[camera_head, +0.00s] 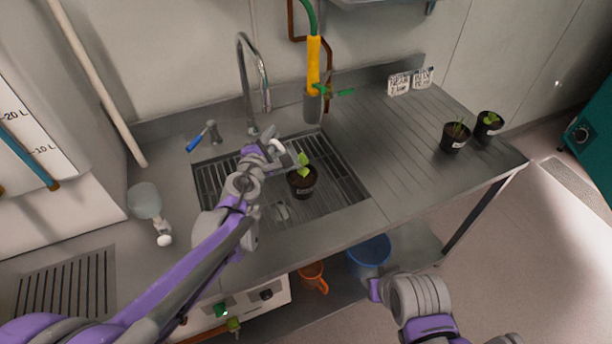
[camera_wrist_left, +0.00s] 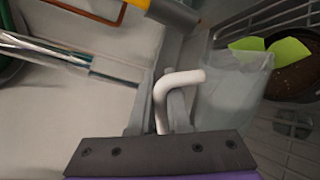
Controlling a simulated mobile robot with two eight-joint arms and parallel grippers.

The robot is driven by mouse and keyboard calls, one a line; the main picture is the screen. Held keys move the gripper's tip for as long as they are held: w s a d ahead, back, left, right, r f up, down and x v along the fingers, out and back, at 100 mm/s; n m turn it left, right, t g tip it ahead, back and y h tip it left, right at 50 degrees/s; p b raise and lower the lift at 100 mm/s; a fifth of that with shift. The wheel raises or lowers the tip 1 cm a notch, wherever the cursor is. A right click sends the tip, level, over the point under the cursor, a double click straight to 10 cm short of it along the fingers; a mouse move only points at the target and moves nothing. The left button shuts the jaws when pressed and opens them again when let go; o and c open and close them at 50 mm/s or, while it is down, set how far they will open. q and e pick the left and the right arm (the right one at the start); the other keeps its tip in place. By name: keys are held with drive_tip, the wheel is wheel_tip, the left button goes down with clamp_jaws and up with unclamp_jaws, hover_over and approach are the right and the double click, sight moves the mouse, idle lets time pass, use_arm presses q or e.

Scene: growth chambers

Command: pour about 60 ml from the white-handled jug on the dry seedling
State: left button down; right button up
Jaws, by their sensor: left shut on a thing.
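A potted seedling (camera_head: 303,181) with bright green leaves and a labelled dark pot stands on the sink grating. Its leaves (camera_wrist_left: 272,51) and dark soil show at the right of the left wrist view. My left gripper (camera_head: 267,152) is shut on the white handle (camera_wrist_left: 172,94) of a clear jug (camera_wrist_left: 236,78), close to the seedling. In the left wrist view the jug overlaps part of the leaves. The jug's tilt, its water level and any stream cannot be made out. My right arm shows at the lower right of the head view, its gripper out of sight.
A clear vessel with a white knob (camera_head: 146,199) stands on the counter at left. The tap (camera_head: 246,85) and a yellow-handled hose (camera_head: 314,66) are behind the sink. Two potted plants (camera_head: 455,137) (camera_head: 489,125) stand on the right drainboard, otherwise mostly bare.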

use_arm(q)
drive_tip(key=shift+d+r, duration=0.1)
drive_tip(key=shift+d, duration=0.05)
use_arm(e)
drive_tip(key=shift+d+r, duration=0.1)
drive_tip(key=shift+d, duration=0.4)
idle(0.3)
